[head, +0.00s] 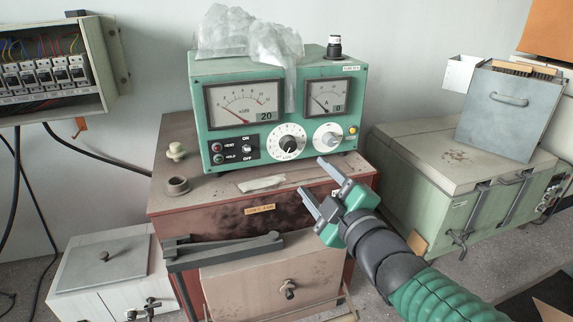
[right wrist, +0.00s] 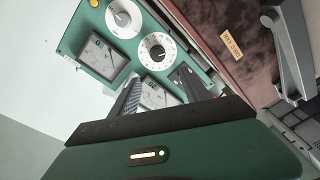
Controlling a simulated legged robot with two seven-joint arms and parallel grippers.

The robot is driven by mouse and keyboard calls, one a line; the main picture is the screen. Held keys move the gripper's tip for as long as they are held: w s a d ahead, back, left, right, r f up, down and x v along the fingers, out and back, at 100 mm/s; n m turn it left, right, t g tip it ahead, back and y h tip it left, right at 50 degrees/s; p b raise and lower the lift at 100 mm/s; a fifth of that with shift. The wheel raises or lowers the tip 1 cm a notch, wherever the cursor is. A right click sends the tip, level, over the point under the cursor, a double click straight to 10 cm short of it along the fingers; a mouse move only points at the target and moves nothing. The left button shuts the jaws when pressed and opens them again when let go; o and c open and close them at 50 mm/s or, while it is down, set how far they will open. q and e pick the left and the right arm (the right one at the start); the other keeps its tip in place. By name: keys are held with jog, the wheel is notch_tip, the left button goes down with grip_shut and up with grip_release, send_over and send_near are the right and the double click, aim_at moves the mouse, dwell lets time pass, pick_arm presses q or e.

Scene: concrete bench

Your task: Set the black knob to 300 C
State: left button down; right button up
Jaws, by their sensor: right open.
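The black knob (head: 288,142) sits in the centre of a white, marked dial on the front of a green control box (head: 240,168). Its numerals and exact setting are too small to read. The knob also shows in the right wrist view (right wrist: 157,52), beyond the fingers. My right gripper (head: 317,179) is open and empty, below and to the right of the knob, apart from the panel. Its two fingers also show in the right wrist view (right wrist: 160,86), pointing towards the panel. My left gripper is not in view.
A second, pale knob (head: 327,138) is close to the right of the black knob. A switch (head: 247,148) is at its left. Two meters (head: 243,103) are above; a display reads 20. Clear plastic (head: 245,38) drapes over the box, which stands on a rusty red cabinet (head: 215,197).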

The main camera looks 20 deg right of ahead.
aim_at(291, 148)
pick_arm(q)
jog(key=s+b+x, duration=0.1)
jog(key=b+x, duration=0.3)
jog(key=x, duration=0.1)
pick_arm(e)
jog(key=w+p, duration=0.5)
jog(key=w, duration=0.8)
jog(key=shift+w+a+f, duration=0.1)
jog(key=shift+w, duration=0.2)
jog(key=shift+w+a, duration=0.2)
jog(key=shift+a, duration=0.05)
jog(key=shift+s+a, duration=0.1)
jog(key=shift+a, duration=0.2)
jog(key=shift+d, duration=0.45)
jog(key=c, duration=0.8)
grip_shut()
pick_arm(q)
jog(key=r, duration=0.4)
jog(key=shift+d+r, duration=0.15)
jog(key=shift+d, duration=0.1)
pick_arm(e)
jog(key=shift+a+f, duration=0.1)
